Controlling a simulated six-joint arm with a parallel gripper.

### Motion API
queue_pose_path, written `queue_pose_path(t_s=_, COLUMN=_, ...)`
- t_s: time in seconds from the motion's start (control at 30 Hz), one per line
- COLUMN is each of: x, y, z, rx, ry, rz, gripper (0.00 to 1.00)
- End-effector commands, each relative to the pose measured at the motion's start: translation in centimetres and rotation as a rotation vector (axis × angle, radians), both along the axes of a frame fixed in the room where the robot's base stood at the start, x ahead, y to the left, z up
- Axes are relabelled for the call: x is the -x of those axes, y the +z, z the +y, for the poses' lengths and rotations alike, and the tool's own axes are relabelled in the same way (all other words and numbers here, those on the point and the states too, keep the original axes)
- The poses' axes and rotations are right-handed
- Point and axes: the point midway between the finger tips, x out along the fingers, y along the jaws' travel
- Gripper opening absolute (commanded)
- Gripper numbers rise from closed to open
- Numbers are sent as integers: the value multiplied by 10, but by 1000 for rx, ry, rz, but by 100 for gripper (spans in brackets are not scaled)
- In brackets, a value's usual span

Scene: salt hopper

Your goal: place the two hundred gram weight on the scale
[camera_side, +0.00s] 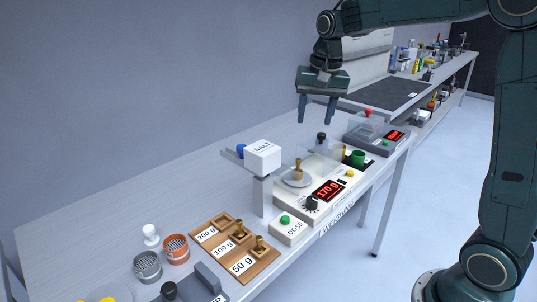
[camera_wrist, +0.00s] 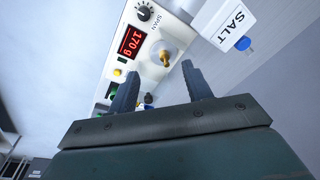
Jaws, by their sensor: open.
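A brass weight (camera_side: 298,166) stands upright on the round pan (camera_side: 288,180) of the white scale (camera_side: 342,200). The scale's red display (camera_side: 328,189) reads 170 g. In the wrist view the brass weight (camera_wrist: 166,57) and the display (camera_wrist: 132,40) also show. The wooden weight holder (camera_side: 228,257) has labels 200 g, 100 g and 50 g. Brass weights stand by the 100 g (camera_side: 240,228) and 50 g (camera_side: 260,242) labels; the 200 g place looks empty. My gripper (camera_side: 316,120) is open and empty, raised above and behind the scale, apart from the weight.
The white SALT hopper (camera_side: 263,156) stands on a post left of the pan. A DOSE box (camera_side: 289,226) with a green button sits before it. A second device with a red display (camera_side: 395,135) and a green cup (camera_side: 357,158) are to the right.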

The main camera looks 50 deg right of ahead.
Motion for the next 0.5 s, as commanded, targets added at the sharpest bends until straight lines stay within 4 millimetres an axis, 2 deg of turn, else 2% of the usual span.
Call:
queue_pose_path(t_s=0.03, x=12, y=7, z=7, rx=8, ry=36, rz=-17, gripper=50)
queue_pose_path(t_s=0.23, x=57, y=23, z=29, rx=39, ry=180, rz=-74, gripper=50)
queue_pose_path(t_s=0.5, x=120, y=29, z=53, rx=89, ry=372, rz=-150, gripper=50)
